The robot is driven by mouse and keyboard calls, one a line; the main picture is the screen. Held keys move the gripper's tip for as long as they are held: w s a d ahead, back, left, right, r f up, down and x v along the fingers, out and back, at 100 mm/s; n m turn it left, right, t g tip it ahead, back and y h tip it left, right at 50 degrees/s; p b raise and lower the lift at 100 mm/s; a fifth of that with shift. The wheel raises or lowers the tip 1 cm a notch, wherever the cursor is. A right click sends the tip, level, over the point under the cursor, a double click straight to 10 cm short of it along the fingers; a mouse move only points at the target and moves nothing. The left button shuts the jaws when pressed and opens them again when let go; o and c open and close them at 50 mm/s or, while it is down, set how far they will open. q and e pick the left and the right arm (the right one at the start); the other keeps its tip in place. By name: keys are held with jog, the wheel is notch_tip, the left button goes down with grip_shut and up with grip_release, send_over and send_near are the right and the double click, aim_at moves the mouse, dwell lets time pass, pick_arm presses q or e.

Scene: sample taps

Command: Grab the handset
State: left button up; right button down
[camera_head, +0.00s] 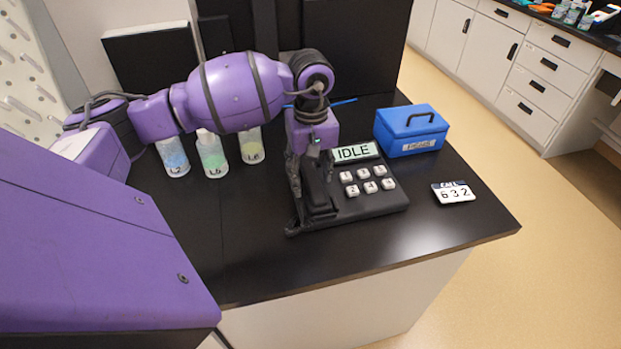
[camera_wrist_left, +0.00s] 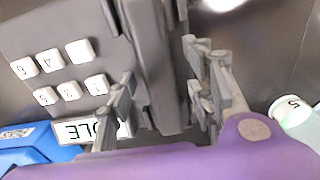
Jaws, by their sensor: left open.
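The black handset (camera_head: 319,196) lies in its place along the left side of the desk phone (camera_head: 372,205), whose display (camera_head: 355,151) reads IDLE. In the left wrist view the handset (camera_wrist_left: 165,75) runs up the middle between my fingers. My left gripper (camera_head: 304,208) points down over it, open, with a finger on each side; it also shows in the left wrist view (camera_wrist_left: 160,100). Gaps show beside the handset there, and I cannot tell if either finger touches it. The gripper hides part of the handset in the head view. My right gripper is not in view.
White number keys (camera_head: 368,182) sit right of the handset. A blue box (camera_head: 411,130) stands behind right, and a card (camera_head: 453,193) reading CALL 632 lies at the right. Labelled bottles (camera_head: 212,157) stand at the left. The front of the black counter (camera_head: 260,265) is clear.

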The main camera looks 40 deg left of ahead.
pick_arm(q)
grip_shut()
